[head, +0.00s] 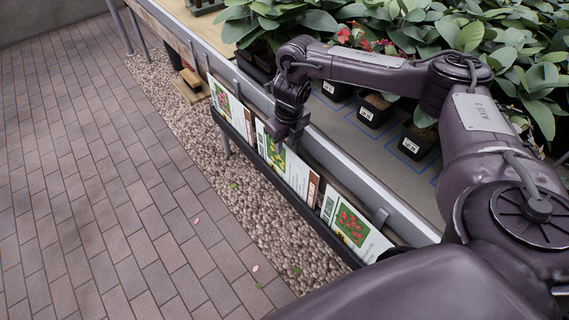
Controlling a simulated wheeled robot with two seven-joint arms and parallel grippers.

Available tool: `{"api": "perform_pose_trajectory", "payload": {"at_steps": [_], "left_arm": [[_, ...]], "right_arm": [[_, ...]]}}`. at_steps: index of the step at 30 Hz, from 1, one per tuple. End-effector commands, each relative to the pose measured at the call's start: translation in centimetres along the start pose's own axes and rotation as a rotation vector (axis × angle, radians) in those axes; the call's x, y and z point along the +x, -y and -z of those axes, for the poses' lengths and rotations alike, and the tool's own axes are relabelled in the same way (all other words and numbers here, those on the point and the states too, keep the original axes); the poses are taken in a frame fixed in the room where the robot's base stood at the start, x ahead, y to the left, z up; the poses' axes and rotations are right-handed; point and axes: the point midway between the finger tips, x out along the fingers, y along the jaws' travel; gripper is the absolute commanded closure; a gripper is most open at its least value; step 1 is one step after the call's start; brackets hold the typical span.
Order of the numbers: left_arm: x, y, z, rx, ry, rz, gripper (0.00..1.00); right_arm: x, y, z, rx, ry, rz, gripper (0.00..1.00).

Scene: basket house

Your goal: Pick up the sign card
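Several sign cards stand in a dark rack (283,192) along the table's front edge. One card (232,110) is at the far end, one with yellow flowers (268,152) is in the middle, and one with red flowers (352,226) is at the near end. My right gripper (279,143) points down at the top edge of the middle card and overlaps it in the picture. Whether its fingers are apart or closed on the card is too small to tell. My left gripper is not in view.
The table (341,121) carries black pots (374,109) with labels and dense leafy plants (515,50). A metal rail (402,217) runs along its edge beside the rack. Below lie a gravel strip (185,117) and open brick paving (100,190).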

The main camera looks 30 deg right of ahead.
Motion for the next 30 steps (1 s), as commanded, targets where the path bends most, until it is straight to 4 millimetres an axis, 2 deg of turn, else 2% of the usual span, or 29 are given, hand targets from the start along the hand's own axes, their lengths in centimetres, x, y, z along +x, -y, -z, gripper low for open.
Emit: {"api": "perform_pose_trajectory", "payload": {"at_steps": [3,9,16,30], "left_arm": [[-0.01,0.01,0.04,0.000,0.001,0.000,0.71],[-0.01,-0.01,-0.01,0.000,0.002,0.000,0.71],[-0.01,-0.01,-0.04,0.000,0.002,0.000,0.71],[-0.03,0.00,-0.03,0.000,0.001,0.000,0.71]], "right_arm": [[0.65,0.05,-0.01,0.002,0.001,0.001,0.70],[0.67,0.04,-0.02,0.002,0.001,0.000,0.70],[0.65,0.03,-0.01,0.002,0.001,0.000,1.00],[0.42,0.03,-0.07,0.002,0.002,0.000,1.00]]}}
